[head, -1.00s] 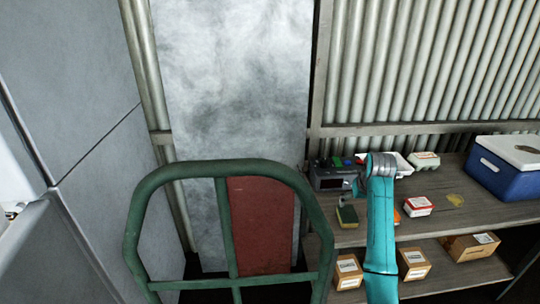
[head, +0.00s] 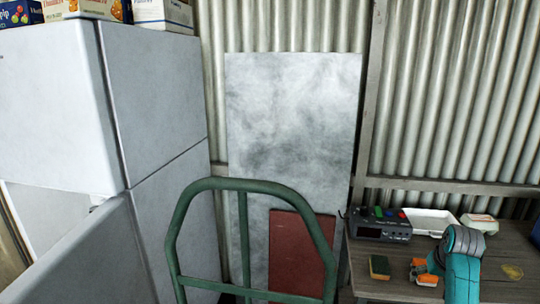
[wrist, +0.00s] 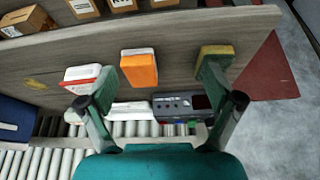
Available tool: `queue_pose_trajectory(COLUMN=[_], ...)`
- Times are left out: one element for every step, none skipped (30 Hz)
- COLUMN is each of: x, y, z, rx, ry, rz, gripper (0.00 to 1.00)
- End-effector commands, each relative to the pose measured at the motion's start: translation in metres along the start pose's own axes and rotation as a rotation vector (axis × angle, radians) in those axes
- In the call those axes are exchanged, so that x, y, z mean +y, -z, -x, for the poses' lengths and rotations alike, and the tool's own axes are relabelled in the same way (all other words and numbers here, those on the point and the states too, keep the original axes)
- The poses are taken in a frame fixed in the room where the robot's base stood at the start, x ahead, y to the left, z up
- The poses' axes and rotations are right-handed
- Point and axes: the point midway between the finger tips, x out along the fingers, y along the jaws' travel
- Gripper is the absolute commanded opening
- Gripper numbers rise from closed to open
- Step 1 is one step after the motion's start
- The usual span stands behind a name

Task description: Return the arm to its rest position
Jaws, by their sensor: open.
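My teal arm (head: 462,272) with a grey joint rises at the lower right of the head view, in front of the wooden shelf (head: 385,290). The jaws are hidden there. Beyond the fingers lie an orange box (wrist: 138,68) and a green and yellow sponge (wrist: 213,62) on the shelf. The fingers overlap the sponge and a red and white box (wrist: 82,76) in the picture; I cannot tell how far apart they are.
A grey device (head: 382,226) and a white tray (head: 432,222) stand at the shelf's back. A green tubular frame (head: 180,235) stands in front of a red panel (head: 297,255). A large grey cabinet (head: 155,100) is on the left. A blue container (wrist: 15,120) shows in the wrist view.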

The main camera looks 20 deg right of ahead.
Motion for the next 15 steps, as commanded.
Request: queue_pose_trajectory(x=[-0.002,-0.004,-0.006,-0.008,-0.01,-0.013,-0.015,-0.017,-0.02,-0.022,-0.025,-0.029,-0.032,-0.035,-0.04], y=[-0.001,-0.004,-0.006,-0.007,-0.009,-0.012,-0.013,-0.015,-0.019,-0.021,-0.023,-0.028,-0.031,-0.034,-0.039], z=[-0.002,-0.005,-0.007,-0.009,-0.011,-0.015,-0.017,-0.018,-0.022,-0.025,-0.028,-0.032,-0.035,-0.038,-0.043], rx=[0.0,0.003,0.007,0.01,0.012,0.016,0.021,0.024,0.027,0.031,0.036,0.04,0.045,0.051,0.057], ry=[0.001,0.002,0.002,0.003,0.003,0.004,0.004,0.005,0.006,0.007,0.007,0.009,0.01,0.011,0.013], rz=[0.002,0.004,0.006,0.008,0.009,0.012,0.014,0.015,0.018,0.02,0.022,0.026,0.029,0.032,0.037], gripper=[0.91,0.91,0.91,0.91,0.91,0.91,0.91,0.91,0.91,0.91,0.91,0.91,0.91,0.91,0.91])
